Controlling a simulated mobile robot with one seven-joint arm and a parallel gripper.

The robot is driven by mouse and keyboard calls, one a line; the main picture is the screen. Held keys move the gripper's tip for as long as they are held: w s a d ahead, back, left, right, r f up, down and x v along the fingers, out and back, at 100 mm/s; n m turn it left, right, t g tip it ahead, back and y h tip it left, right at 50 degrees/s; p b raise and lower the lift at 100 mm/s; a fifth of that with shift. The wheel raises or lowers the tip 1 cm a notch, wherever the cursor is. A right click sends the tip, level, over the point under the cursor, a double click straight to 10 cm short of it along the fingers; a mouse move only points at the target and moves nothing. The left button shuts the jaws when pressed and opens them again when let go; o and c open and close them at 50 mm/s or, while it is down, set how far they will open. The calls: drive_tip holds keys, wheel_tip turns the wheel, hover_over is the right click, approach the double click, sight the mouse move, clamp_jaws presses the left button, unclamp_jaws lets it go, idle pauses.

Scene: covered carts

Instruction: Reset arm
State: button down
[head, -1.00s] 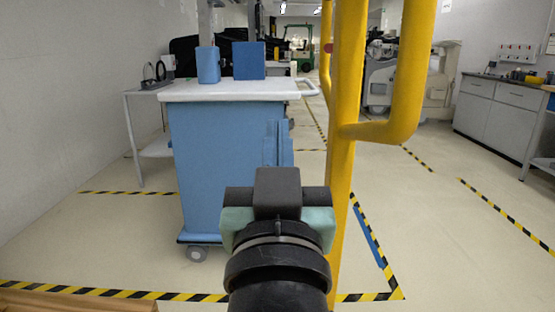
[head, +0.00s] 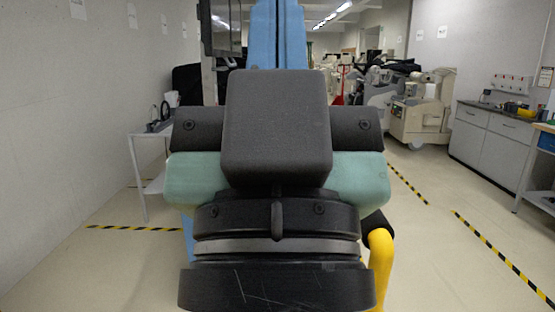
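My gripper (head: 277,125) is seen from behind, large and close in the middle of the head view. Its black housing has pale green sides and sits on a black and silver wrist. The fingers are hidden behind the housing, so I cannot tell whether they are open or shut, or hold anything. A tall blue shape (head: 278,35) rises above the housing; I cannot tell what it is. Only a narrow blue sliver (head: 187,235) shows left of the wrist, likely part of the blue cart; the rest is hidden.
A grey side table (head: 147,165) stands by the left wall. Grey cabinets (head: 495,135) line the right wall, with a workbench (head: 540,165) nearer. Pale equipment (head: 420,110) stands at the back right. Floor between the striped tape lines on the right is clear.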

wheel_tip(320, 180, up, 14)
drive_tip(key=p, duration=1.1)
drive_tip(key=shift+f, duration=0.2)
